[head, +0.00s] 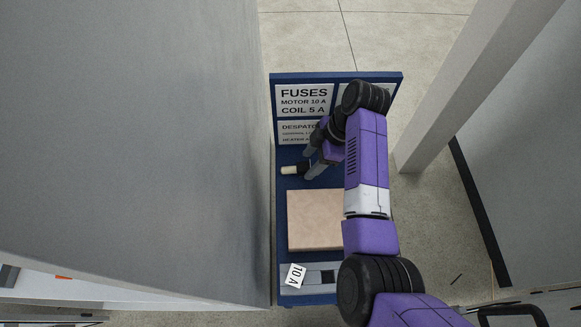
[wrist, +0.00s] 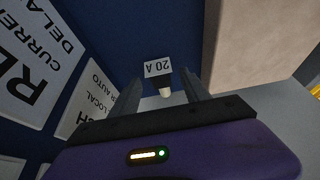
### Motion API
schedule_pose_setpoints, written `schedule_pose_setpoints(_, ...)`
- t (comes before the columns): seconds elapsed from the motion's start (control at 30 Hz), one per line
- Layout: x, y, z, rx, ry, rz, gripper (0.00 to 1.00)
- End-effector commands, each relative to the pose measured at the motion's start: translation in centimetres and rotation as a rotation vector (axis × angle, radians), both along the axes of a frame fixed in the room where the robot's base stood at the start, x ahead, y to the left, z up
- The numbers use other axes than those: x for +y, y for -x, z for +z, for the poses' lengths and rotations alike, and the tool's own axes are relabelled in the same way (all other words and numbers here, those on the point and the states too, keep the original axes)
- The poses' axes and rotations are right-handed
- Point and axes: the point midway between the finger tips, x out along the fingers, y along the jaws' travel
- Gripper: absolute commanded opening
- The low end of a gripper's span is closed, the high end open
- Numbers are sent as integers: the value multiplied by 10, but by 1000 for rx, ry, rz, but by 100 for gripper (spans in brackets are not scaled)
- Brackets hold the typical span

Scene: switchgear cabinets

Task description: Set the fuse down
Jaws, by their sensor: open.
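A small fuse (head: 290,170) with a cream body and a dark end is over the blue cart's surface, left of my gripper in the head view. In the wrist view a fuse (wrist: 166,92) shows a pale tip, and a white tag reading 20 A (wrist: 158,67) is beside it. My gripper (head: 306,170) is open, with its two fingers (wrist: 160,92) apart on either side of the fuse in the wrist view. I cannot tell whether the fuse touches the fingers. The arm hides part of the cart's right side.
The blue cart (head: 281,215) carries a tan block (head: 314,220) and, at the front, a grey strip with a 10 A tag (head: 295,275). A label board (head: 304,100) stands at its back. A grey cabinet (head: 130,130) is close on the left, a pale post (head: 470,85) on the right.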

Motion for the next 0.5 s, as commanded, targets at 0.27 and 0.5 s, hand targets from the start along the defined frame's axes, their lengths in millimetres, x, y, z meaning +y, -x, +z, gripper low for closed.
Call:
schedule_pose_setpoints(0.27,10,0,-25,0,0,-1,55)
schedule_pose_setpoints(0.5,10,0,-25,-1,0,-1,49)
